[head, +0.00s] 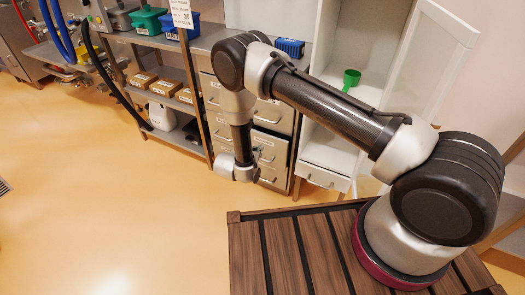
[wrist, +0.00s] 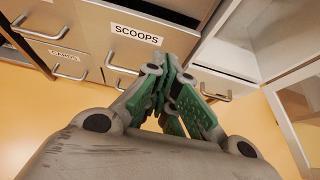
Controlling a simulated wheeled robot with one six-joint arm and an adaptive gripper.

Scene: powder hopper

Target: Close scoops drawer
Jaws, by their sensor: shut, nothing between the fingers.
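The scoops drawer (wrist: 108,28) has a beige front with a white SCOOPS label and a metal handle below it. It fills the upper middle of the wrist view. A dark gap shows along its upper right edge, so it appears to stand a little out of the cabinet. My gripper (wrist: 168,64) has green-padded fingers that are together and empty. The fingertips are in front of the drawer, just right of its handle; I cannot tell if they touch it. In the head view my gripper (head: 257,156) is small and partly hidden beside the drawer cabinet (head: 272,115).
A neighbouring drawer with a partly readable label (wrist: 64,54) is left of the scoops drawer. A white cabinet with an open door (head: 425,65) stands to the right, holding a green scoop (head: 351,78). Shelves with boxes (head: 163,87) are at left. The floor in front is clear.

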